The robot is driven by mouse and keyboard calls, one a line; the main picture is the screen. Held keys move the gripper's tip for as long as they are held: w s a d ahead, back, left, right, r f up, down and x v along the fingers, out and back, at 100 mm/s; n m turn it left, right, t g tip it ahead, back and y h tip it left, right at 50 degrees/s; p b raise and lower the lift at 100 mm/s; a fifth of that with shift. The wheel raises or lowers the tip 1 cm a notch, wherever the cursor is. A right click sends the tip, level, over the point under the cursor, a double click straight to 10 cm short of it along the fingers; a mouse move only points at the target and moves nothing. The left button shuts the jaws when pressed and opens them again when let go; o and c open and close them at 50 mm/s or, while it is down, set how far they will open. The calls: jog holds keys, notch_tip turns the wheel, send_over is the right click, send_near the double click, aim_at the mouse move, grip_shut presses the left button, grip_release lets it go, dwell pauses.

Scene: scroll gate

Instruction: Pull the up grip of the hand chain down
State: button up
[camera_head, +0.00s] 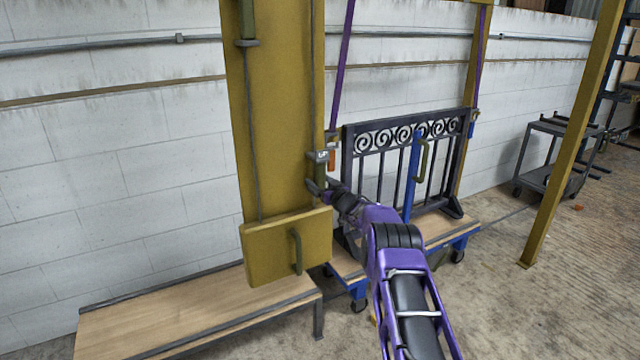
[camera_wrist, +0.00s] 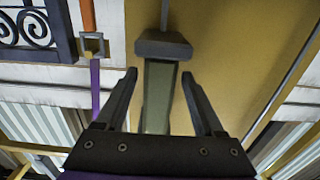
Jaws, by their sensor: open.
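The hand chain hangs as two thin grey strands on a mustard panel (camera_head: 275,110). One grip (camera_head: 248,22), green with a grey collar, sits high on the left strand. The other grip's grey collar (camera_head: 319,157) is low on the right strand, with a small pale mark too small to read. My gripper (camera_head: 318,188) is just below that collar and hides most of this grip. In the wrist view, this green grip (camera_wrist: 158,100) lies between the two open fingers of my gripper (camera_wrist: 160,75), its collar beyond the fingertips. I see gaps on both sides. No marking shows which is the up grip.
A mustard box (camera_head: 270,255) with a green handle is at the panel's foot, above a wooden bench (camera_head: 190,310). A dark scroll gate (camera_head: 400,150) stands on a blue-framed cart at right. A mustard post (camera_head: 565,140) and a grey trolley (camera_head: 545,160) stand further right.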

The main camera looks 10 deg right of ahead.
jog(key=shift+r, duration=0.1)
jog(key=shift+v, duration=0.85)
jog(key=p+v, duration=0.2)
jog(key=v, duration=1.3)
jog(key=shift+s, duration=0.35)
